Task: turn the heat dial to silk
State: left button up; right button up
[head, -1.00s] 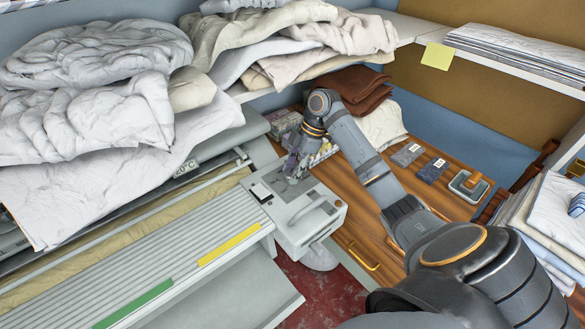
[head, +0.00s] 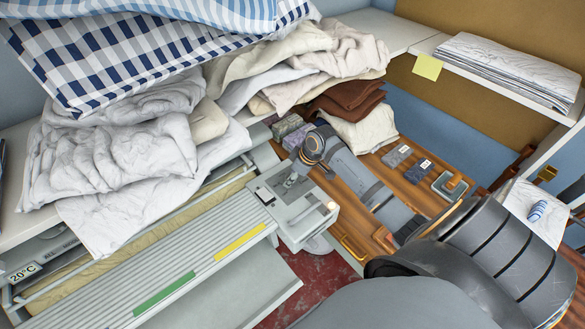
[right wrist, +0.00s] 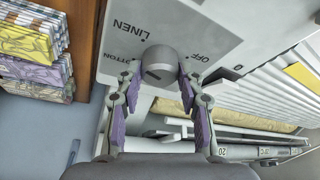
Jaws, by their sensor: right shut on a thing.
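The heat dial (right wrist: 158,62) is a round grey knob on the light control panel (right wrist: 215,35). The labels LINEN and OFF show beside it, and one ending in OTTON is partly covered. A dark mark shows on the knob, but I cannot tell which setting it points to. No silk label is readable. My right gripper (right wrist: 160,80) has its purple-padded fingers on either side of the knob, shut on it. In the head view the ironer's control box (head: 320,212) is below my right wrist, which hides most of the fingers and dial. My left gripper is out of view.
The ironer's slatted board (head: 185,245) with yellow and green strips lies left of the box. Crumpled white linen (head: 120,165) and a checked cloth (head: 110,55) are piled behind. Folded patterned cloths (right wrist: 30,50) stand beside the panel. A wooden surface (head: 400,178) holds small packets.

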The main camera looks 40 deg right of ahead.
jog(key=shift+m+h+p, duration=0.3)
jog(key=shift+m+p, duration=0.7)
jog(key=shift+p, duration=0.1)
jog(key=o, duration=1.2)
jog(key=shift+s+r, duration=0.1)
jog(key=shift+r, duration=0.25)
jog(key=shift+v, duration=5.6)
